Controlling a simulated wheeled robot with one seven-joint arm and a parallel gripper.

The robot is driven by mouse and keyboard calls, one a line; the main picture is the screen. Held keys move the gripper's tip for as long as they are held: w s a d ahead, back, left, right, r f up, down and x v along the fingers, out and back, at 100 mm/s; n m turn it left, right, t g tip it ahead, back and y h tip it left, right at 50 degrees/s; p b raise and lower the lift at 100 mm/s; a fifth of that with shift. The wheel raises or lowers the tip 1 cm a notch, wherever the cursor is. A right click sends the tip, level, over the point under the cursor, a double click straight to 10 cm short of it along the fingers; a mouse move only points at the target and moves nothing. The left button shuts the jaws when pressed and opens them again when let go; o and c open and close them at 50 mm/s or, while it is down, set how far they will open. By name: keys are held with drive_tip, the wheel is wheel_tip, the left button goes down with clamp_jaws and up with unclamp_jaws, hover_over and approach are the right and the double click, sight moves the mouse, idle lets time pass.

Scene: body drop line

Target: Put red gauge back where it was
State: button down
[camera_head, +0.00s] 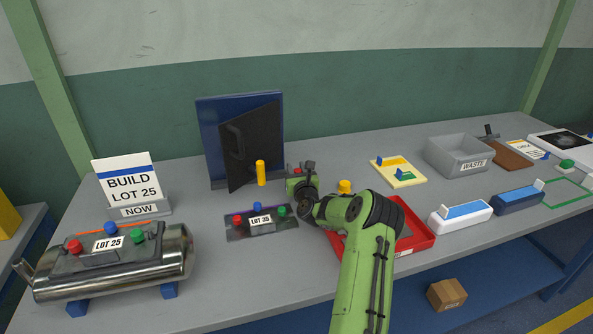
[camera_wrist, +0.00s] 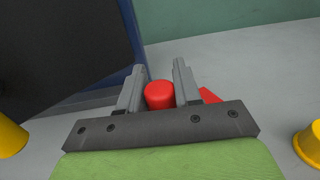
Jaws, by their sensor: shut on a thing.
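My gripper (camera_head: 306,170) is over the back middle of the table, to the right of the dark cabinet door, partly hidden by my own arm. In the wrist view, its two fingers (camera_wrist: 158,78) stand on either side of a red gauge (camera_wrist: 159,95) with a round red top, and are shut on it. A bit of red (camera_wrist: 209,96) shows right of the right finger; I cannot tell if it belongs to the gauge. A black LOT 35 plate (camera_head: 240,230) with red, blue and green knobs lies in front of the gripper.
A blue cabinet (camera_head: 205,130) with its dark door (camera_head: 240,150) ajar stands behind; a yellow cylinder (camera_head: 261,173) is before it. A red tray (camera_head: 425,238) lies under my arm. A LOT 25 metal tank (camera_head: 170,262) is left; a grey WASTE bin (camera_head: 440,160) is right.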

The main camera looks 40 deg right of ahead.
drive_tip(key=shift+f, duration=0.45)
drive_tip(key=c, duration=0.8)
unclamp_jaws()
